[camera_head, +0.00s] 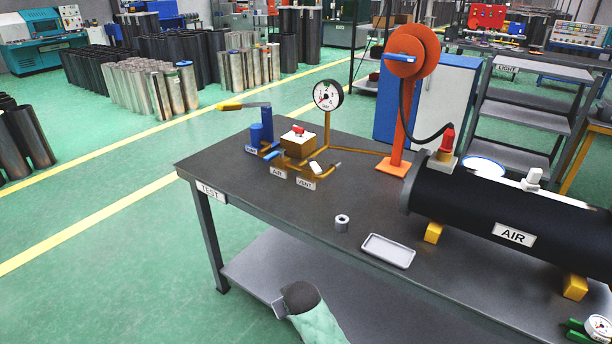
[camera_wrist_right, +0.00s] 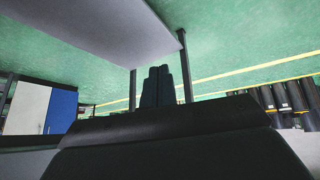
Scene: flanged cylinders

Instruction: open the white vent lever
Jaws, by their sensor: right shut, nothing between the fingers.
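The white vent lever (camera_head: 316,168) is a small white handle on the brass fittings at the back of the test table, just above the VENT label (camera_head: 306,184). Whether it is open or closed cannot be told at this size. My left gripper is in neither view.
A pressure gauge (camera_head: 328,95), a blue hand pump (camera_head: 262,135) and a brass block (camera_head: 298,143) stand around the lever. A grey tray (camera_head: 388,251), a small metal ring (camera_head: 342,223) and a black AIR cylinder (camera_head: 470,216) lie on the table (camera_head: 260,197). The table's front left is clear.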

